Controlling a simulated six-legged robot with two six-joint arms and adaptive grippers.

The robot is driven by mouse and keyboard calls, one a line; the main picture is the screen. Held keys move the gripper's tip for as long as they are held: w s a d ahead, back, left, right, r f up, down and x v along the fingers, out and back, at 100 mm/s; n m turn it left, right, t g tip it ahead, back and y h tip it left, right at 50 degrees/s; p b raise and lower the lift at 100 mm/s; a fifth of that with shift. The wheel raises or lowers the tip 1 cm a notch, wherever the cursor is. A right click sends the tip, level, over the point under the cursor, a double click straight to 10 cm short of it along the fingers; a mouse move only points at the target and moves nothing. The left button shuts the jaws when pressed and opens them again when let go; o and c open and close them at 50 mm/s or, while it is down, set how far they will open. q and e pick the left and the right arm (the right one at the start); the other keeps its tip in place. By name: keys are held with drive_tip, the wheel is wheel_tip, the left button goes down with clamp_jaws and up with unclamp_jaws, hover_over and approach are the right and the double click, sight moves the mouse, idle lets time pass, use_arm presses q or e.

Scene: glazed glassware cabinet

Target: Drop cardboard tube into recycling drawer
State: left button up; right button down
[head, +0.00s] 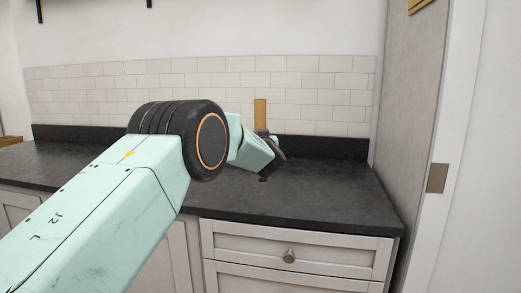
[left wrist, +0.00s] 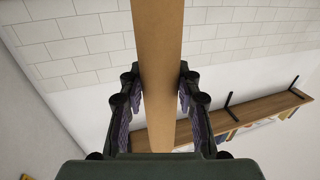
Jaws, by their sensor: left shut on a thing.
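The cardboard tube (head: 260,113) is a plain brown, upright tube above the dark counter in the head view. My left gripper (left wrist: 160,95) is shut on it, with a finger on each side of the tube (left wrist: 158,50) in the left wrist view. In the head view my left arm hides most of this gripper, and the tube's lower end is hidden. A closed drawer (head: 290,255) with a round knob is in the cabinet front below the counter. I cannot tell whether it is the recycling drawer. My right gripper is not in view.
The dark countertop (head: 330,192) is mostly clear, with a low dark backsplash and white tiles behind. A grey panel (head: 415,110) and white door frame stand at the right. The left wrist view shows a wooden wall shelf (left wrist: 225,118) on black brackets.

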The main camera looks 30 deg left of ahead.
use_arm(q)
drive_tip(key=shift+r, duration=0.7)
